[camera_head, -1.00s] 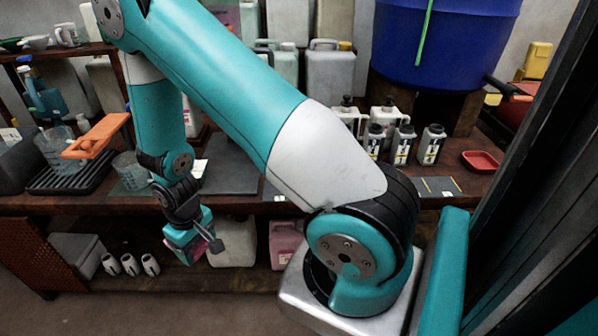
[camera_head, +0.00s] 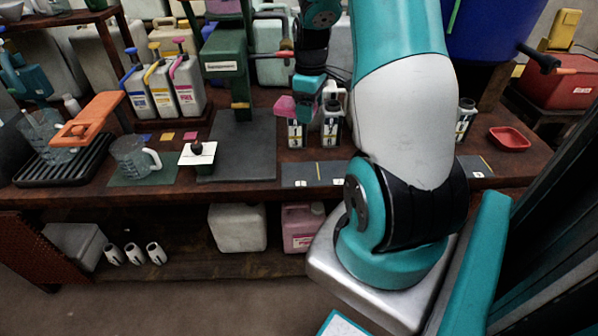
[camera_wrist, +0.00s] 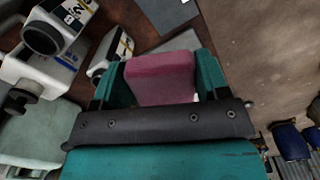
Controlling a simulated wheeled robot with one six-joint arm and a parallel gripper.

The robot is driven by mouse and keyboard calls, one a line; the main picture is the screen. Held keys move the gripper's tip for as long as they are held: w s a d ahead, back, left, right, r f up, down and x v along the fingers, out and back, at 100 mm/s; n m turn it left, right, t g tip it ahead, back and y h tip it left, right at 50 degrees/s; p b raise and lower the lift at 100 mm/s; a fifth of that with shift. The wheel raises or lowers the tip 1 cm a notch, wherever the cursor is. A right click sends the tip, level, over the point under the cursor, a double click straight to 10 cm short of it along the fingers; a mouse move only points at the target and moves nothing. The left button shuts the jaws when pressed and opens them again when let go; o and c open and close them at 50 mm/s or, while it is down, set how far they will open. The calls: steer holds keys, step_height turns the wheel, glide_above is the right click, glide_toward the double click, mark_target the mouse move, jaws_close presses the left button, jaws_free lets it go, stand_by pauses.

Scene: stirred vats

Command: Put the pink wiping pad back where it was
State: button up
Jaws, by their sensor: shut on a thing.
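The pink wiping pad (camera_head: 287,106) is held in my gripper (camera_head: 304,106) above the bench. In the wrist view the pink pad (camera_wrist: 160,78) sits between the two teal fingers of my gripper (camera_wrist: 162,82), which are shut on it. In the head view my gripper is in front of white bottles with black caps (camera_head: 331,124), and its lower part overlaps them. I cannot tell whether it touches them.
A dark mat (camera_head: 300,174) with small labels lies on the bench front. A green stand (camera_head: 226,60), dosing bottles (camera_head: 190,88), a glass jug (camera_head: 130,158) and an orange-handled jug (camera_head: 42,130) stand left. A red tray (camera_head: 509,138) lies right, near a blue vat (camera_head: 487,35).

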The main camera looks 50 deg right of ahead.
mark_target(310, 173)
steer(key=shift+s+d+f, duration=0.2)
steer(key=shift+s+f, duration=0.05)
steer(key=shift+f, duration=0.1)
step_height(310, 173, down, 19)
steer(key=shift+r, duration=0.1)
steer(key=o, duration=1)
steer(key=shift+f, duration=0.2)
steer(key=shift+o, duration=0.2)
